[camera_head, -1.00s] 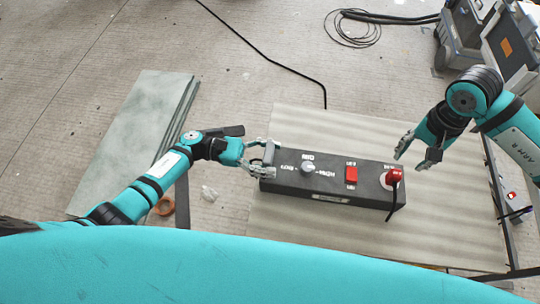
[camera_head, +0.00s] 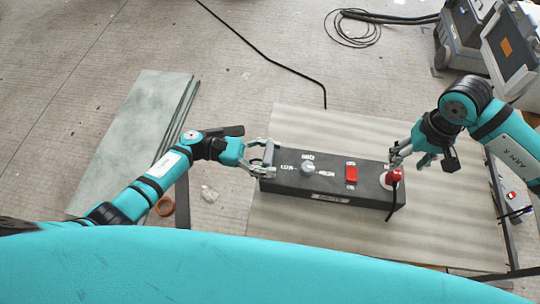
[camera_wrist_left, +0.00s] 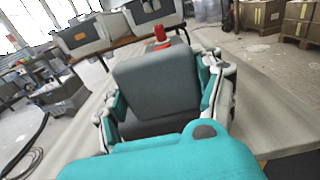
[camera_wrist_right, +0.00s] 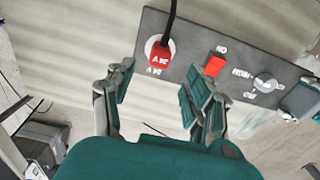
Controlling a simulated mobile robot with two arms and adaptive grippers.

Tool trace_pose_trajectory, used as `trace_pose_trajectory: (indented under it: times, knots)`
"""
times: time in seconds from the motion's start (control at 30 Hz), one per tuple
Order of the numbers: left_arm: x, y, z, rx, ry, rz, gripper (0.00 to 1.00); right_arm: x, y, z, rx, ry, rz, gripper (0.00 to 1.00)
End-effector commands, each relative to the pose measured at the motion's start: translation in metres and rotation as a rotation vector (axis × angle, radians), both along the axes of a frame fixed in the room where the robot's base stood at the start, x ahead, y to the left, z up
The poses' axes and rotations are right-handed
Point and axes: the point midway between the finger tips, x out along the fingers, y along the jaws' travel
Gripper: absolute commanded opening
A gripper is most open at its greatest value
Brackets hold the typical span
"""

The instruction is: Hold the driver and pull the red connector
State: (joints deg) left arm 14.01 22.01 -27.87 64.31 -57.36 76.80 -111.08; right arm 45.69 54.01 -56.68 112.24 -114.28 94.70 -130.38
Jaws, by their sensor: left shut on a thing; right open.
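The driver is a long dark grey box (camera_head: 325,187) with a white knob (camera_head: 308,167) and a red switch (camera_head: 351,173) on top, lying on a pale board. The red connector (camera_head: 394,176) with its black cable sits upright in the driver's right end. It also shows in the right wrist view (camera_wrist_right: 158,54). My left gripper (camera_head: 268,158) is shut on the driver's left end, and the left wrist view shows the box end between its fingers (camera_wrist_left: 160,100). My right gripper (camera_head: 398,157) is open and empty, close above and behind the red connector, apart from it.
The pale board (camera_head: 300,225) around the driver is mostly clear. Grey cases (camera_head: 465,25) stand at the back right. A coiled black cable (camera_head: 355,30) lies behind.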

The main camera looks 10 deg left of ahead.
Motion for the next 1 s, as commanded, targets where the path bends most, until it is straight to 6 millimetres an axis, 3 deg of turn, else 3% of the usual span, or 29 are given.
trace_pose_trajectory:
  times: [0.23,0.7,1.0]
  knots:
    - [0.000,0.000,0.000,0.000,0.000,0.001,0.09,0.000,0.000,-0.009,-0.001,0.002,-0.003,0.54]
    - [0.000,0.000,0.000,0.000,0.000,0.001,0.09,0.000,0.000,-0.071,-0.001,0.002,-0.003,0.54]
    - [0.000,0.000,0.000,0.000,0.000,0.001,0.09,0.000,0.000,-0.089,0.000,0.000,-0.002,0.54]
